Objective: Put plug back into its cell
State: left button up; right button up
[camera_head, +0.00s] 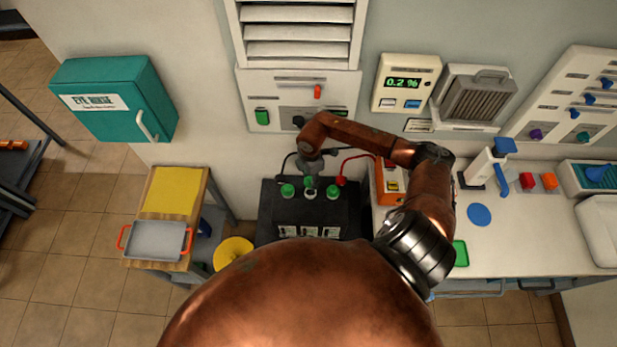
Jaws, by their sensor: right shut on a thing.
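The black battery (268,215) stands on the floor side of the wall, between the wooden stand and the white counter. Green plugs sit on its top, one at the left (287,191) and one at the right (333,191). Between them is a pale round cell opening (310,194). My right gripper (309,174) reaches over the battery from behind and is shut on a third green plug (309,182). That plug shows just behind and above the opening; whether it touches the rim I cannot tell. My left gripper is not in view.
A red-clamped cable (341,181) and a dark cable run close beside my gripper. An orange box (388,186) stands right of the battery. A wooden stand with a grey tray (158,241) is at the left, with a yellow funnel (233,253) near it. The white counter (520,240) is at the right.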

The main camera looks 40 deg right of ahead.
jog(key=shift+f+b, duration=1.4)
jog(key=shift+f, duration=0.45)
notch_tip(320, 180, down, 2)
jog(key=shift+f+b, duration=0.2)
jog(key=shift+b, duration=0.55)
jog(key=shift+f+p, duration=0.15)
jog(key=shift+p, duration=0.2)
dwell(0.5)
jog(key=o, duration=0.9)
jog(key=shift+o, duration=0.2)
